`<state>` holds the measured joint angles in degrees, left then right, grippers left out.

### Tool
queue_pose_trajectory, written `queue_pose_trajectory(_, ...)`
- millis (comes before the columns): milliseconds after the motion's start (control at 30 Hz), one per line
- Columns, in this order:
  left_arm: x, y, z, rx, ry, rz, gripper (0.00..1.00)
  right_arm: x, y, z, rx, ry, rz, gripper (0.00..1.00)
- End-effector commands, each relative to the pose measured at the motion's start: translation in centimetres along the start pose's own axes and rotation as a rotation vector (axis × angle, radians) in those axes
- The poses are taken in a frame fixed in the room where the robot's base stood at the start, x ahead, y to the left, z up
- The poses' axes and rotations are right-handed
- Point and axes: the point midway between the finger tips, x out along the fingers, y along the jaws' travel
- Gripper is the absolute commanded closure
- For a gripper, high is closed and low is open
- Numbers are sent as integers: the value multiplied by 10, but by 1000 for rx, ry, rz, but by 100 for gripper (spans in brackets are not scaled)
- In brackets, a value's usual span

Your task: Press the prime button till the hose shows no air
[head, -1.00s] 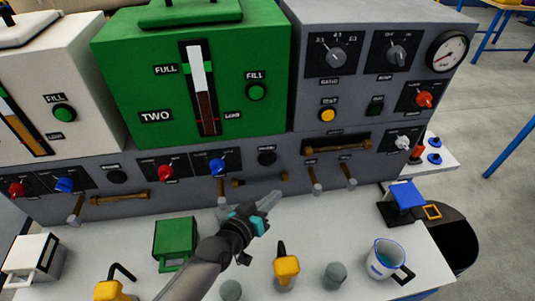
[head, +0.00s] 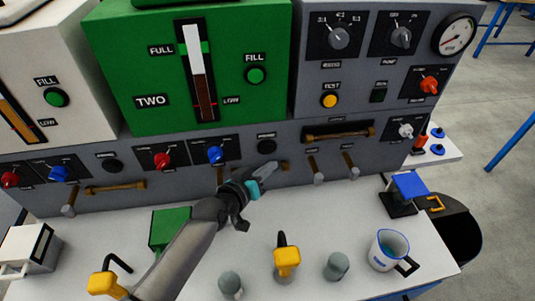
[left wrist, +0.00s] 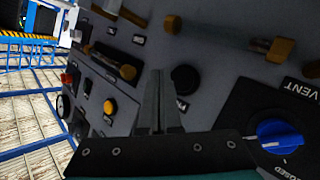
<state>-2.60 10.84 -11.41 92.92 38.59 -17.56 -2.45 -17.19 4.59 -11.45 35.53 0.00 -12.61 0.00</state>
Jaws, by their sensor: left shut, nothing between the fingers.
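The black round prime button (head: 267,146) sits on the grey panel right of the blue knob under the green tank. It also shows in the left wrist view (left wrist: 186,79), with its label partly covered. My left gripper (head: 272,168) is shut and empty, its tips just below the button in the head view. In the left wrist view its shut fingers (left wrist: 158,76) point at the panel beside the button; I cannot tell whether they touch it.
A blue vent knob (left wrist: 281,137) is close to my left gripper. A second black button (head: 110,165) is at the left.

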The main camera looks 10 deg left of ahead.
Motion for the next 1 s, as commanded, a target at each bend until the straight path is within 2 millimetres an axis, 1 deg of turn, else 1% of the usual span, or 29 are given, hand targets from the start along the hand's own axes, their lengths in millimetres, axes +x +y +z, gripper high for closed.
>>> queue_pose_trajectory(33, 6, -5, -2, 2, 1, 0, 100, 6, 0, 1, 0, 0, 0, 50)
queue_pose_trajectory(200, 16, -12, -10, 1, 1, 1, 100, 12, 0, 1, 0, 0, 0, 50)
queue_pose_trajectory(300, 19, -14, -13, 0, -1, 0, 100, 13, 0, 1, 0, 0, 0, 50)
queue_pose_trajectory(1000, 20, -14, -15, 0, -1, 0, 100, 13, 0, 1, 0, 0, 0, 50)
